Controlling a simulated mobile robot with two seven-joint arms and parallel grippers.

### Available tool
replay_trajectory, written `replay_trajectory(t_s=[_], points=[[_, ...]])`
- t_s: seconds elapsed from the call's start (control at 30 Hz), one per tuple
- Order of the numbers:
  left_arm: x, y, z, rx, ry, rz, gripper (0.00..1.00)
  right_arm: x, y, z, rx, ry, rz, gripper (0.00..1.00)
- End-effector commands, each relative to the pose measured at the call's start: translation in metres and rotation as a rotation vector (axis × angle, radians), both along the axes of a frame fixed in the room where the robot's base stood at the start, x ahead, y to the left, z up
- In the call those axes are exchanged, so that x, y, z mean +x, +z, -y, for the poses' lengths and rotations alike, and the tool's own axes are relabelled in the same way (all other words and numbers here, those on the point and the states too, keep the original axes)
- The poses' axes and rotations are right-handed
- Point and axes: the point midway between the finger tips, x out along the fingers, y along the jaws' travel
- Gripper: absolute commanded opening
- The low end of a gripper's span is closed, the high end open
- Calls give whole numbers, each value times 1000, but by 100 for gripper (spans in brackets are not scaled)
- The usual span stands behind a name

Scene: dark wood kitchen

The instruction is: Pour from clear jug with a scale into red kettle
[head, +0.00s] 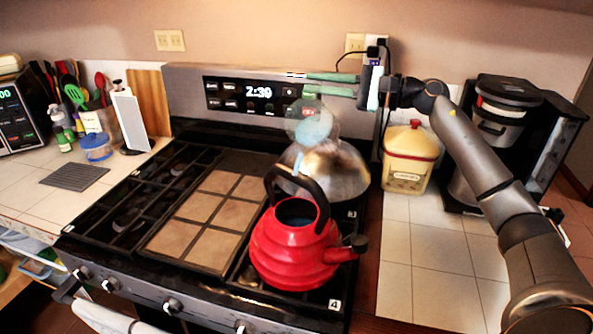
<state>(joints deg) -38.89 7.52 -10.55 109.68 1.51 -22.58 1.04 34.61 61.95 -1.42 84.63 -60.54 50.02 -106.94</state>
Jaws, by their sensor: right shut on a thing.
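The red kettle (290,252) stands on the front right of the stove top. Its top is open under a raised black handle, and its spout points right. The clear jug (303,112) is in the air behind and above the kettle and looks tilted. Pale blue liquid shows in it, and a thin bluish streak shows below it, above the kettle's opening. I cannot make out the scale. My right gripper (312,84), its arm coming from the right, is shut on the jug near its top. My left gripper is out of view.
A shiny metal dome (346,171) sits behind the kettle, below the jug. The stove's control panel (225,98) rises behind. The tiled counter (428,262) right of the kettle is clear.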

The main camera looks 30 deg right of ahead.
Motion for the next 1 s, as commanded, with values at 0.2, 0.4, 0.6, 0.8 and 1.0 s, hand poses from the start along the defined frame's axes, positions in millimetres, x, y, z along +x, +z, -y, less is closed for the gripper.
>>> replay_trajectory(t_s=[0.2,0.4,0.6,0.8,1.0], points=[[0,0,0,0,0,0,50,-1,4,-1,-9,-1,12,0],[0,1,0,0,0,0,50,-2,5,-1,-17,-1,18,0],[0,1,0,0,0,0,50,-2,6,-2,-26,-1,24,0],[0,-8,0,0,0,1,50,11,-24,15,143,-5,-102,0],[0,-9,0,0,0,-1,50,19,-39,27,282,-1,-204,0]])
